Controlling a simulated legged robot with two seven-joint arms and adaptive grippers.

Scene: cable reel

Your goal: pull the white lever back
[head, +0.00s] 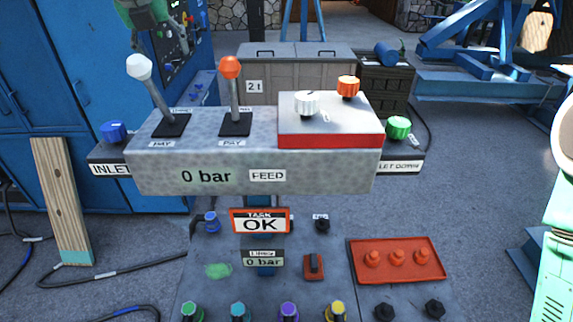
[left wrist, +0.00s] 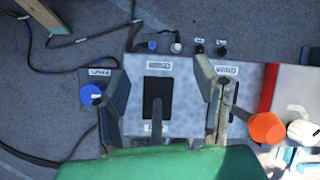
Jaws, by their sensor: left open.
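The white lever (head: 139,66) stands in a black slot at the left of the grey console, its stem tilted up and left. In the left wrist view its dark stem (left wrist: 157,118) and slot show between my fingers; its white knob is hidden there. My left gripper (head: 147,17) is at the top left of the head view, above the white knob. In the left wrist view my left gripper (left wrist: 166,75) is open, one finger each side of the slot, not closed on the lever. My right gripper is not in view; a pale green part of me shows at the right edge.
The orange lever (head: 230,67) stands right of the white one, close to my right-hand finger in the wrist view (left wrist: 267,128). A red-edged block (head: 330,141) carries white and orange knobs. A blue knob (head: 113,131) is at the console's left. A sign reads TASK OK (head: 261,222).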

